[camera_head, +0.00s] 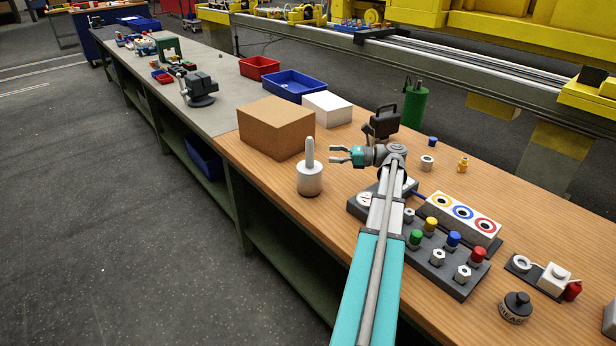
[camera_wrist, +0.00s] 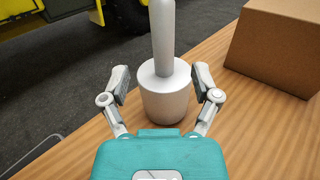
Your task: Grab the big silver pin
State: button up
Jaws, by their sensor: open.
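The big silver pin (camera_head: 310,174) stands upright on the wooden bench near its front edge, in the head view. It has a wide cylindrical base and a thinner rounded shaft. It also shows in the wrist view (camera_wrist: 165,92), straight ahead, with the shaft's top cut off by the frame. My gripper (camera_head: 335,155) is to the right of the pin in the head view and points toward it. In the wrist view my gripper (camera_wrist: 160,83) is open, with one finger to each side of the pin's base. I cannot tell whether either finger touches it.
A brown cardboard box (camera_head: 275,127) stands behind the pin, with a white box (camera_head: 327,108) beyond it. A dark block with coloured knobs (camera_head: 440,255) and a panel with coloured rings (camera_head: 462,213) lie right of my arm. The bench's front edge is close to the pin.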

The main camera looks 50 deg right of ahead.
aim_at(310, 152)
jog(key=shift+x, duration=1.15)
jog(key=shift+x, duration=2.6)
jog(key=shift+d, duration=0.1)
jog(key=shift+w, duration=0.1)
grip_shut()
